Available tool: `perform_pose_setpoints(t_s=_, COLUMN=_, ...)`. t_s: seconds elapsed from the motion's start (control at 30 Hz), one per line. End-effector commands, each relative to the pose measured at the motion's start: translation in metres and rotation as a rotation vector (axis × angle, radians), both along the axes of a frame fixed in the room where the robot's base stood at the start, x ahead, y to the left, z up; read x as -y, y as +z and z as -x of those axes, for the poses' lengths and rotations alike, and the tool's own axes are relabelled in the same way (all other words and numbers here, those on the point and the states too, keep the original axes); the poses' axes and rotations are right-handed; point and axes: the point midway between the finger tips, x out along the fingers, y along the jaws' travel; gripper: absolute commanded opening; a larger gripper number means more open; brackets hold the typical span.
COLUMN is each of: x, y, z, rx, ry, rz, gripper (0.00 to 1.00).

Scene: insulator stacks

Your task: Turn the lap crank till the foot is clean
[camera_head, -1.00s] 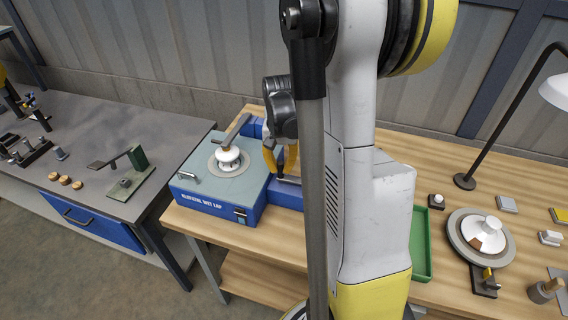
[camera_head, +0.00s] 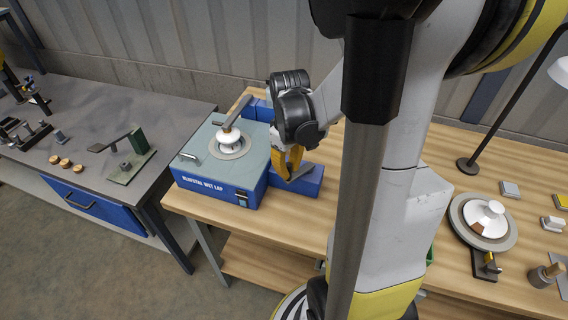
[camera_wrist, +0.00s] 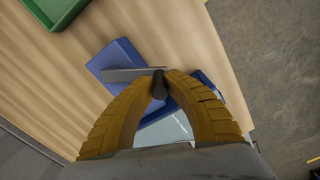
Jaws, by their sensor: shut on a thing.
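The blue wet lap (camera_head: 215,185) stands on the wooden bench, with a round grey plate (camera_head: 240,153) on its pale top. A white insulator (camera_head: 229,140) sits upright on the plate under a grey overhead arm (camera_head: 235,112). Its underside, the foot, is hidden. My gripper (camera_head: 294,168) is at the right side of the lap, over a blue block. In the wrist view my gripper (camera_wrist: 159,88) is shut on the dark crank handle (camera_wrist: 159,77). The grey crank arm (camera_wrist: 128,75) runs left from it over the blue block (camera_wrist: 115,58).
A second white insulator (camera_head: 485,217) stands on a round base at right, near a lamp (camera_head: 467,164). A green tray (camera_wrist: 55,12) lies on the bench. A grey side table (camera_head: 75,110) stands left, across a gap. My arm hides the middle of the bench.

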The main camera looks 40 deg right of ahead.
Motion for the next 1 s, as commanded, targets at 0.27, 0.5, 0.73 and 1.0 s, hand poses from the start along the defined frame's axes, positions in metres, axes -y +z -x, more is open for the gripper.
perform_pose_setpoints(t_s=0.27, x=0.001, y=0.0, z=0.023, rx=-0.001, ry=0.258, rz=0.0, gripper=0.0)
perform_pose_setpoints(t_s=0.5, x=0.006, y=0.0, z=0.042, rx=0.0, ry=0.485, rz=0.0, gripper=0.0)
perform_pose_setpoints(t_s=0.73, x=0.016, y=0.0, z=0.058, rx=0.0, ry=0.701, rz=-0.001, gripper=0.0)
perform_pose_setpoints(t_s=1.0, x=0.028, y=0.0, z=0.072, rx=-0.001, ry=0.927, rz=-0.001, gripper=0.0)
